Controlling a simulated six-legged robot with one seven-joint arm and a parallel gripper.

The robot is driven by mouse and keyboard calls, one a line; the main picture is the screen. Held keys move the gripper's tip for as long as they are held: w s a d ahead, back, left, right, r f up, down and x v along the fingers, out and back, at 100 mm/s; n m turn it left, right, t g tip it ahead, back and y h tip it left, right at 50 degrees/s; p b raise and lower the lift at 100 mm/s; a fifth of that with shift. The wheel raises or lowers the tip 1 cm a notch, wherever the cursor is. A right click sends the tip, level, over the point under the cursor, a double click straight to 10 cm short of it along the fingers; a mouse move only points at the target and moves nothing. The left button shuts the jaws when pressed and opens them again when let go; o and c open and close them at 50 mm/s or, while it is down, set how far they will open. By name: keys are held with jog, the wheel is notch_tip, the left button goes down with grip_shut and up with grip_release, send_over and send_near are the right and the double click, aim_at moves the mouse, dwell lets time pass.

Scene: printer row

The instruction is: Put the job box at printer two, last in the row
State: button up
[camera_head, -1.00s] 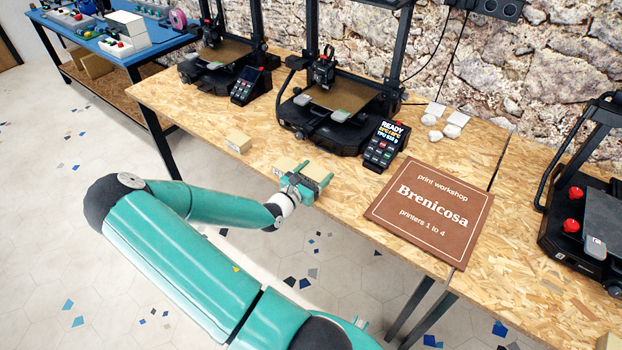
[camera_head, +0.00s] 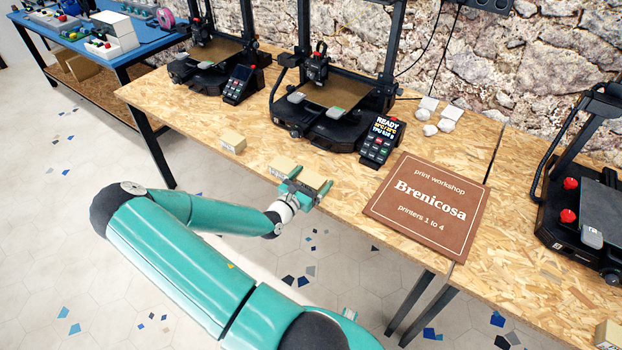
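My gripper (camera_head: 309,182) is over the front edge of the wooden table.
Another printer (camera_head: 215,65) is further left and one (camera_head: 590,205) at far right. White lumps (camera_head: 430,129) lie near the wall. Bare table (camera_head: 335,165) lies between gripper and panel.

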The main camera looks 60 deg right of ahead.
jog(key=shift+r, duration=0.2)
jog(key=shift+w+a, duration=0.15)
jog(key=shift+a, duration=0.2)
jog(key=w+a, duration=0.1)
jog(key=a, duration=1)
jog(key=shift+w, duration=0.3)
jog(key=shift+a, duration=0.1)
jog(key=w+a+r+m+y, duration=0.2)
jog(key=a+r+m+y, duration=0.45)
jog(key=a, duration=0.35)
jog(key=w+a+r+m+y, duration=0.2)
jog(key=a+r+m+y, duration=0.4)
jog(key=a, duration=0.4)
jog(key=s+a+r+m+t+y, duration=0.2)
jog(key=a+r+t+y, duration=0.3)
jog(key=a+r, duration=1.2)
jog(key=r+m+t, duration=0.1)
jog(key=t, duration=0.2)
jog(key=shift+r+m, duration=0.35)
jog(key=shift+r, duration=0.05)
